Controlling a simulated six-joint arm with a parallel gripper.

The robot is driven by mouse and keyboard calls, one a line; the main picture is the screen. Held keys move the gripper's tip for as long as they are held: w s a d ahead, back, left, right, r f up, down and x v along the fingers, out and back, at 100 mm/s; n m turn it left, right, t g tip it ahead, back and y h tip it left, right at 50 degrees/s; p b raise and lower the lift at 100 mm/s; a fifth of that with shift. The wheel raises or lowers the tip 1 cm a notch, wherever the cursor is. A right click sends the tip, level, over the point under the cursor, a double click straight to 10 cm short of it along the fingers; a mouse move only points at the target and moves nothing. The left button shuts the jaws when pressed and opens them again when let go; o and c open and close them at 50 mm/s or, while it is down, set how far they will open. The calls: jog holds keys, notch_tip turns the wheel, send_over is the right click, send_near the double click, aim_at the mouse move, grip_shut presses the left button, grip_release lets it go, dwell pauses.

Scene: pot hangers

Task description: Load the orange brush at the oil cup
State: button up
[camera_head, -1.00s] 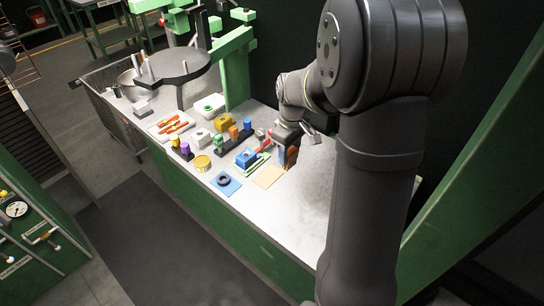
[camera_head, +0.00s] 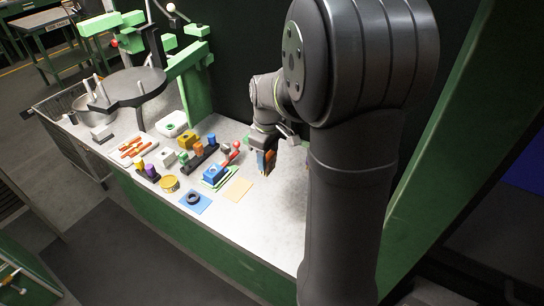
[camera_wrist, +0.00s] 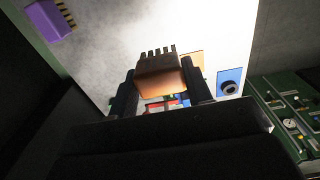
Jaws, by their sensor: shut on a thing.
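My gripper (camera_head: 267,165) is shut on the orange brush (camera_head: 267,158), above the bench to the right of the coloured objects. In the wrist view the orange-brown block of the brush (camera_wrist: 160,77) sits between the two dark fingers of my gripper (camera_wrist: 160,88), its dark bristles pointing away from the gripper. A round yellow tin (camera_head: 170,184) stands near the bench's front edge, left of my gripper and apart from it; it may be the oil cup, but I cannot tell for sure.
A blue mat (camera_head: 206,206) bears a black ring (camera_head: 193,198). A tan pad (camera_head: 238,189) and a blue block (camera_head: 211,174) lie nearby. A purple brush-like piece (camera_wrist: 50,20) lies on the bench in the wrist view. A dark round plate (camera_head: 133,86) stands further left. Bare bench surrounds my gripper's right side.

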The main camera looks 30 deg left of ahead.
jog(key=shift+s+a+f+t+y, duration=0.45)
jog(key=shift+s+a+f, duration=0.7)
jog(key=shift+s+a, duration=2.45)
jog(key=shift+s+a+f+t+y, duration=0.15)
jog(key=shift+s+a+f+y, duration=0.85)
jog(key=shift+a, duration=4.7)
jog(key=shift+s+a+f+t+y, duration=0.25)
jog(key=shift+s+a+f, duration=1)
jog(key=shift+s+a, duration=2.65)
jog(key=shift+w+a+f, duration=0.1)
jog(key=shift+w+a, duration=0.75)
jog(key=shift+w+a+g+h, duration=0.2)
jog(key=shift+g+h, duration=0.15)
jog(key=shift+h, duration=0.45)
jog(key=shift+s+f, duration=0.1)
jog(key=shift+f, duration=0.55)
